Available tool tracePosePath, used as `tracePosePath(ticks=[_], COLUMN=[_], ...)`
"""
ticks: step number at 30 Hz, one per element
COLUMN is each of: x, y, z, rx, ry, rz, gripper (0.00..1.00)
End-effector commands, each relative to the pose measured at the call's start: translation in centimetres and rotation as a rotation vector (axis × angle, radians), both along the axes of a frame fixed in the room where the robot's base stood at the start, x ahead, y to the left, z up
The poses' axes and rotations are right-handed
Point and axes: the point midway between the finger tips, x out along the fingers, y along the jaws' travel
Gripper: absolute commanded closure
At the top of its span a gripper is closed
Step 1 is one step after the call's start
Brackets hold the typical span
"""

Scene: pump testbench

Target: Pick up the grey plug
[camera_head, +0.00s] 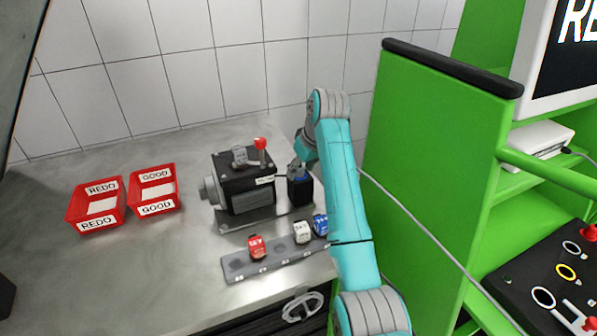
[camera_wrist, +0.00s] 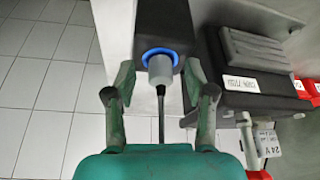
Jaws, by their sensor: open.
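A grey plug (camera_wrist: 161,70) with a dark cable sits in a blue ring (camera_wrist: 143,55) on a black block (camera_wrist: 160,22) in the wrist view. My gripper (camera_wrist: 160,82) is open, with one finger on each side of the plug. I see gaps between the fingers and the plug, so it is not gripped. In the head view, my gripper (camera_head: 297,168) is above the black block (camera_head: 299,190) at the right end of the pump bench. The plug is mostly hidden by my gripper and arm there.
A black pump unit (camera_head: 245,185) with a red-knobbed lever (camera_head: 260,144) stands close left of the block. A grey rack (camera_head: 276,259) holds red, white and blue pieces in front. Red REDO (camera_head: 84,211) and GOOD (camera_head: 153,191) bins stand left. A green frame (camera_head: 425,160) rises right.

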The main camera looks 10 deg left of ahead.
Motion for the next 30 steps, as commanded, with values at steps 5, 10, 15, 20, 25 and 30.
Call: tracePosePath(ticks=[5, 10, 15, 20, 25, 30], x=[0.0, 0.0, 0.0, 0.0, 0.1, 0.1], y=[0.0, 0.0, 0.0, 0.0, 0.0, 0.0], z=[0.0, 0.1, 0.1, 0.5, 2.7, 6.1], rx=[0.0, 0.0, 0.0, 0.001, 0.001, 0.001], ry=[0.0, 0.0, 0.0, -0.001, -0.003, -0.003], rz=[0.0, 0.0, 0.0, 0.001, 0.001, 0.001], gripper=[0.68, 1.0, 1.0, 1.0, 1.0, 1.0])
